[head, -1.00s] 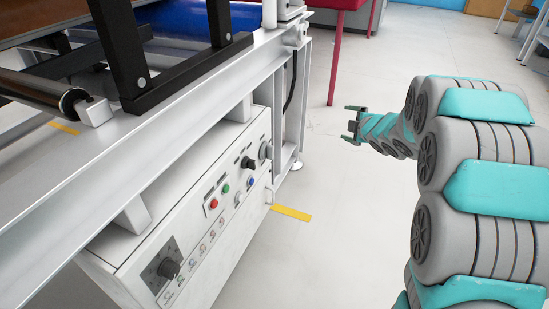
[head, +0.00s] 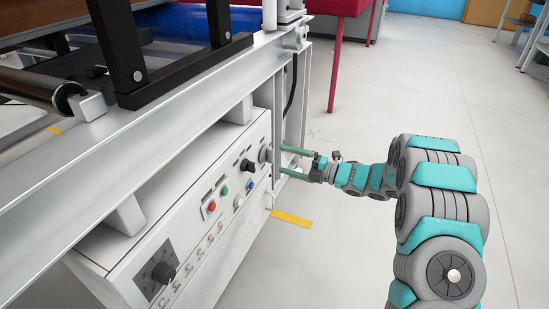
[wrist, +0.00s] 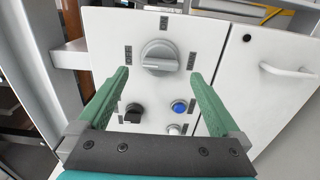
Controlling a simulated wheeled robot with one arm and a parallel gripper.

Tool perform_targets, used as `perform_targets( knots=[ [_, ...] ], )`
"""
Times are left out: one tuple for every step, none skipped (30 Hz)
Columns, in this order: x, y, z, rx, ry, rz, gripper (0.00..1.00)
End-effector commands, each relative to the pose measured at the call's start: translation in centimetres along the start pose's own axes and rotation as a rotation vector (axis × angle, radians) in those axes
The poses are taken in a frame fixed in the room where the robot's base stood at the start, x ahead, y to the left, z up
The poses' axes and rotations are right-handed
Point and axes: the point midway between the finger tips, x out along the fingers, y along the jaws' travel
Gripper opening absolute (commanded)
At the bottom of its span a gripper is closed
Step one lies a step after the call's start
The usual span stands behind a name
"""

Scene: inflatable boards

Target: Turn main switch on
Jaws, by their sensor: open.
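The large grey rotary switch (wrist: 160,55), which looks like the main switch, sits on the white control panel (wrist: 105,25). In the head view the switch (head: 265,154) is at the panel's far right end. My gripper (head: 281,160) is open and empty, level with that end of the panel. In the wrist view its two green fingers (wrist: 159,74) stand left and right of the switch, and I see no clear contact.
Below the switch are a black knob (wrist: 133,113) and a blue button (wrist: 179,107). Red (head: 211,206) and green (head: 225,190) buttons and another black knob (head: 164,272) are further along the panel. A metal frame beam (head: 150,130) runs above. Open floor lies to the right.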

Motion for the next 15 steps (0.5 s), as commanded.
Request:
perform_targets(
  knots=[
    [0.9,0.0,-0.1,0.0,0.003,0.001,1.0],
    [1.4,0.0,-0.1,0.0,0.004,0.001,1.0],
    [1.9,0.0,-0.1,0.0,0.004,0.0,1.0],
    [2.3,0.0,-0.1,0.0,0.003,-0.001,1.0],
    [2.7,0.0,-0.1,0.0,0.003,-0.002,1.0],
    [3.1,-0.1,-0.1,0.001,0.002,-0.002,1.0],
    [3.4,-0.1,0.0,0.001,0.001,-0.003,1.0],
    [3.7,-0.1,0.0,0.001,0.0,-0.003,1.0],
    [4.0,-0.1,0.0,0.001,-0.001,-0.003,1.0],
    [4.2,-0.1,0.0,0.002,-0.001,-0.003,1.0],
    [4.3,-0.1,0.0,0.002,-0.002,-0.003,1.0],
    [4.5,-0.1,0.0,0.002,-0.002,-0.003,1.0],
    [4.6,-0.1,0.0,0.002,-0.002,-0.003,1.0],
    [4.7,-0.1,0.0,0.002,-0.002,-0.003,1.0],
    [4.7,-0.1,0.0,0.002,-0.002,-0.003,1.0]
  ],
)
